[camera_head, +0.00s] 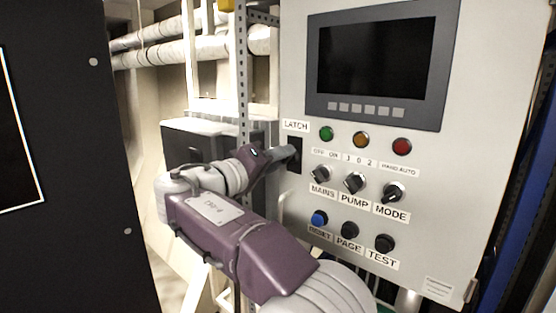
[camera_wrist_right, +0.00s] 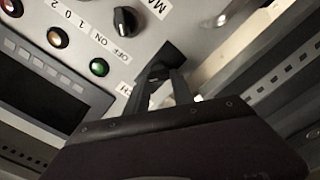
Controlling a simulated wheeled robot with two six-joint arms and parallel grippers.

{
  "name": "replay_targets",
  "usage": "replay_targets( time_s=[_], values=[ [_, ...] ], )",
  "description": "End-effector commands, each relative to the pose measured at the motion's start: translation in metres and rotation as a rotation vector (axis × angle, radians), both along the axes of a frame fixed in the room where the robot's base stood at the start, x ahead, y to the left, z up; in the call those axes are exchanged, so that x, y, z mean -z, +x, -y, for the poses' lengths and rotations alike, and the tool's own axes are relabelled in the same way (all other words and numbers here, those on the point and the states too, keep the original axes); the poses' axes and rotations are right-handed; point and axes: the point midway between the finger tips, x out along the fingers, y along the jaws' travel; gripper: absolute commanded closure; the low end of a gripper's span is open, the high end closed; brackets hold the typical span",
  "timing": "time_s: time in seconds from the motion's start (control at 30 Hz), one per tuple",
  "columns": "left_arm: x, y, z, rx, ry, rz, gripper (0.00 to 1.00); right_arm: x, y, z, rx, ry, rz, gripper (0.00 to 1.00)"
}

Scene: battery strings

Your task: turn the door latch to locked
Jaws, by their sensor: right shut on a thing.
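The door latch (camera_head: 296,164) is a black handle on a dark plate at the left edge of the light grey control panel, just under the LATCH label (camera_head: 295,126). My right gripper (camera_head: 287,153) reaches it from the left and is shut on it. In the right wrist view, the two fingers (camera_wrist_right: 164,88) close on the dark latch piece (camera_wrist_right: 174,54). The fingers hide much of the latch, so I cannot tell its exact angle. My left gripper is not in view.
The panel (camera_head: 470,110) carries a dark screen (camera_head: 375,62), three lamps, three knobs including MAINS (camera_head: 320,174), and buttons including blue RESET (camera_head: 319,218). A perforated metal post (camera_head: 243,80) stands beside its left edge. A black cabinet (camera_head: 60,250) fills the far left.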

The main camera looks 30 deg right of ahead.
Motion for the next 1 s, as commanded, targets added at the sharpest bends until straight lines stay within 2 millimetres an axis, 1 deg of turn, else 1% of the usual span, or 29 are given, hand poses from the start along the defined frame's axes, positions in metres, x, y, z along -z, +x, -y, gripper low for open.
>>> replay_targets(
  time_s=[0.2, 0.5, 0.7, 1.0],
  values=[
    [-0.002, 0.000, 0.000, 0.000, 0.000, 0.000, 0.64, 0.000, 0.000, 0.001, 0.006, -0.077, -0.186, 1.00],
    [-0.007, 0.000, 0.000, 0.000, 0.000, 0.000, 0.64, 0.000, 0.000, 0.001, 0.007, -0.170, -0.408, 1.00],
    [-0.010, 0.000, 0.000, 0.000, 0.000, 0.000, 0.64, 0.000, 0.000, 0.001, 0.007, -0.213, -0.509, 1.00],
    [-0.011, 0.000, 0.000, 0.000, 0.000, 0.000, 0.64, 0.000, 0.000, 0.001, 0.008, -0.246, -0.583, 1.00]
  ],
)
